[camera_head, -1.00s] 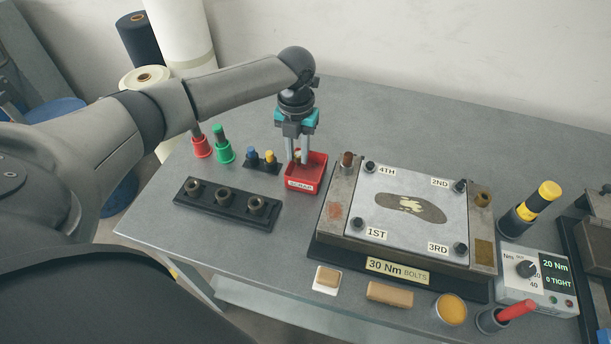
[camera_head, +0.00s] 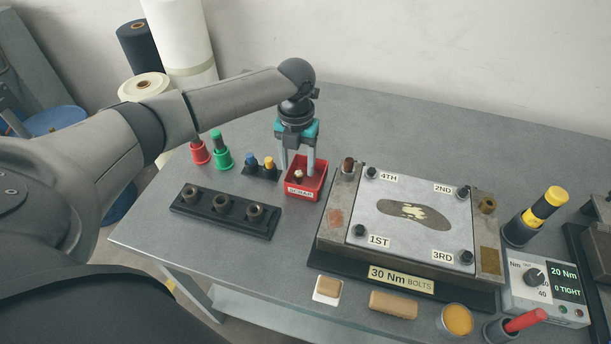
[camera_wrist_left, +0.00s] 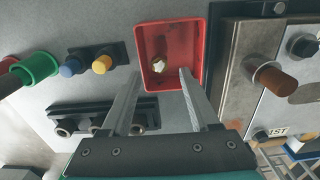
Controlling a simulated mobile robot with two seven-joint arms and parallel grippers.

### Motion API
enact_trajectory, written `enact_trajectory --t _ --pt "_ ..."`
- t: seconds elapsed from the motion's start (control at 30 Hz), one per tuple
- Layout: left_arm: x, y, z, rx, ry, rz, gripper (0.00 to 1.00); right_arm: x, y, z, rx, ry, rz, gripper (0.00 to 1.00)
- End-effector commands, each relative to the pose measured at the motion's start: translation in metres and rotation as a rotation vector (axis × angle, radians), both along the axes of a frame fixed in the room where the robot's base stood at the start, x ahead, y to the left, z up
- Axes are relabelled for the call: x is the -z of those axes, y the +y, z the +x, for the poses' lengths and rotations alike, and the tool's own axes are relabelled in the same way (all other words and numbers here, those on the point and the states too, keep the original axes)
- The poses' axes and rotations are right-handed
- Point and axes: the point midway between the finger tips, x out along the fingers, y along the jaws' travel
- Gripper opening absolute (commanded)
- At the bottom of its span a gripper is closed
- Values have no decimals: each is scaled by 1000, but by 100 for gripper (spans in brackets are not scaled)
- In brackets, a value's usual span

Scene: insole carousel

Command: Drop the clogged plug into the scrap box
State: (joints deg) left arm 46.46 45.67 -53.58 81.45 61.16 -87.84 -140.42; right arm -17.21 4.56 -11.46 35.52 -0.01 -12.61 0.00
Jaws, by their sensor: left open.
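The clogged plug (camera_wrist_left: 159,67), a small pale and brass-coloured piece, lies inside the red scrap box (camera_wrist_left: 196,27). In the head view the plug (camera_head: 298,176) shows between my gripper fingers, low in the scrap box (camera_head: 301,193). My left gripper (camera_head: 297,174) points down over the box with its fingers spread apart. My right gripper is not in view.
Blue and yellow plugs in a small holder (camera_head: 262,172) stand left of the box. A black rack (camera_head: 225,211) with several sockets lies in front. The metal mould plate (camera_head: 412,212) with bolts stands close on the right. Bare table lies behind the box.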

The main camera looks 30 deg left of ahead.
Motion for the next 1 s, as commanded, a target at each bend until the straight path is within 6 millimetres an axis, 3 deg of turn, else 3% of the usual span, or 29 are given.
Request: enact_trajectory --t 0.27,0.7,1.0 --pt "-13 0 1 0 -3 0 62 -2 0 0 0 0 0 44" --pt "-113 0 1 1 -5 0 62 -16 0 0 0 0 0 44" --pt "-149 0 0 0 -1 0 62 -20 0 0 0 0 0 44"
